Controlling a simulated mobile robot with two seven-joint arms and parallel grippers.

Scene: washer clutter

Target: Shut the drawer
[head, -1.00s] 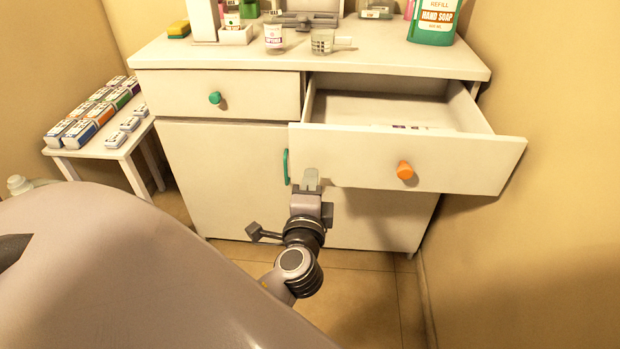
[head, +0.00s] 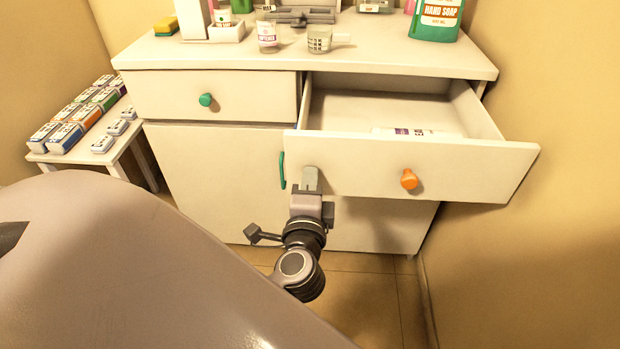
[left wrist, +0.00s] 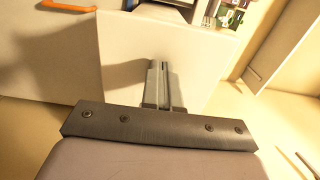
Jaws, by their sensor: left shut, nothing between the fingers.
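The right-hand drawer (head: 460,178) of the white cabinet (head: 215,165) is pulled out. It has an orange knob (head: 409,180), and a small white labelled item (head: 410,131) lies inside. My left gripper (head: 310,180) is shut and empty, with its fingertips at the lower left part of the drawer front. I cannot tell whether they touch it. In the left wrist view the shut fingers (left wrist: 162,80) point towards a pale panel. My right gripper is not in view.
The left drawer with a green knob (head: 205,100) is shut. A green handle (head: 282,170) is on the door below. The cabinet top holds a soap bottle (head: 437,18), cups and a sponge. A small table (head: 75,158) with several boxes stands left. A wall is close on the right.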

